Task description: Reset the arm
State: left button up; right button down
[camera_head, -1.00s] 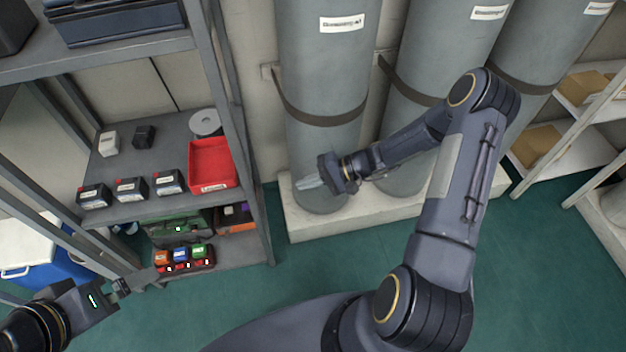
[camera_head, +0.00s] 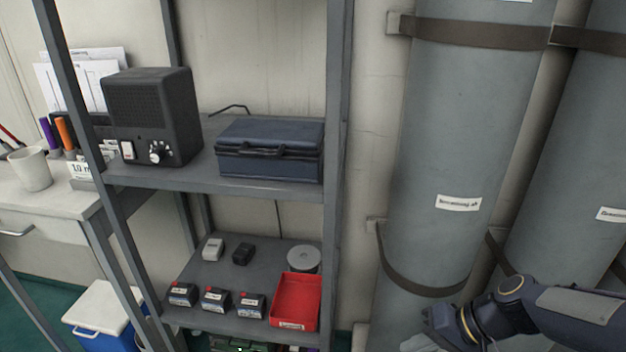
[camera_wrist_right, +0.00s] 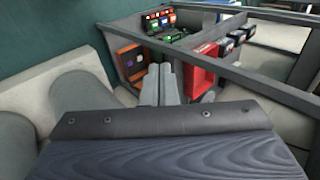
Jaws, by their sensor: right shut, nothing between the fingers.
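My right arm comes in at the lower right of the head view, with its gripper (camera_head: 428,342) low in front of the large grey cylinder (camera_head: 450,140). The fingertips are partly cut off by the bottom edge there. In the right wrist view the right gripper's fingers (camera_wrist_right: 162,84) are together with nothing between them, pointing towards the shelf unit and apart from it. My left gripper does not show in either current view.
A grey shelf unit (camera_head: 225,178) holds a black speaker box (camera_head: 152,115), a dark blue case (camera_head: 270,150), several small batteries and a red tray (camera_head: 297,300). A desk (camera_head: 45,215) and a blue-white cooler (camera_head: 103,315) stand left. Grey cylinders stand close by the right arm.

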jog(key=s+d+r+t+h, duration=0.1)
jog(key=s+r+t+h, duration=0.15)
jog(key=s, duration=0.45)
jog(key=s+d+r+t+h, duration=0.1)
jog(key=s+r+h, duration=0.15)
jog(key=s, duration=0.45)
notch_tip(320, 180, up, 26)
jog(key=p, duration=2.5)
jog(key=shift+w+n+y+p, duration=0.2)
jog(key=shift+n+y+p, duration=0.2)
